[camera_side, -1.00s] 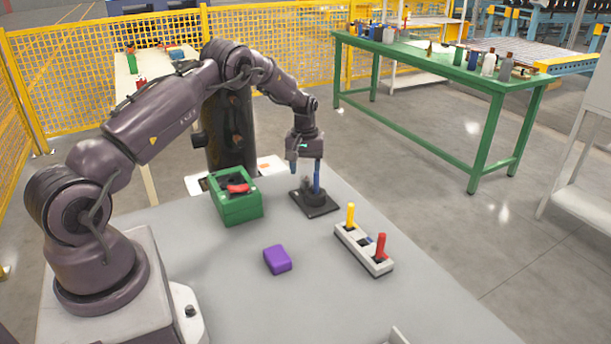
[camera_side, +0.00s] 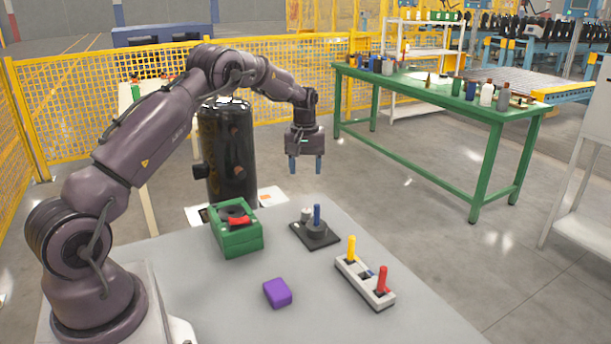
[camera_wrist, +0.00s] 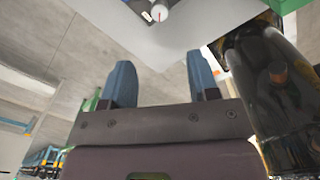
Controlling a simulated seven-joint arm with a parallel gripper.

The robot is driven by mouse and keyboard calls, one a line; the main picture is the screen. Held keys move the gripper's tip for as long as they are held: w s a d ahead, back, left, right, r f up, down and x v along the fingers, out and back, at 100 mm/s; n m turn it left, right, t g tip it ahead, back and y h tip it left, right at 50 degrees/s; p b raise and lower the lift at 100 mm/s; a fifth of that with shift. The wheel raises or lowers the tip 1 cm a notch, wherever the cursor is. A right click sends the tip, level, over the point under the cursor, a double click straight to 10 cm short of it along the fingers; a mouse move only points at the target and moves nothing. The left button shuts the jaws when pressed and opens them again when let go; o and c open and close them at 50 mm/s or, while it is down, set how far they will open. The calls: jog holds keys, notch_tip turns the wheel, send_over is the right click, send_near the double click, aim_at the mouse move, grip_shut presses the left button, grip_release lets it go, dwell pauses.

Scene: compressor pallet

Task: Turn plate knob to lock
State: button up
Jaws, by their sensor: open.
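A square black plate (camera_side: 329,240) lies near the table's far edge. A pale round post end at the top of that view is partly cut off.
A green box (camera_side: 240,240) with a red handle (camera_side: 239,221) stands left of the plate. A purple block (camera_side: 278,293) and a white base (camera_side: 352,267) with yellow and red pegs are nearer. A black tank (camera_side: 230,155) stands behind the table. Space around my gripper is clear.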

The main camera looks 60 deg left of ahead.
aim_at(306, 210)
notch_tip(306, 210, down, 13)
jog(key=n, duration=0.2)
jog(key=shift+w+f+n, duration=0.1)
jog(key=shift+f+n, duration=0.1)
jog(key=shift+n, duration=0.2)
jog(key=c, duration=0.9)
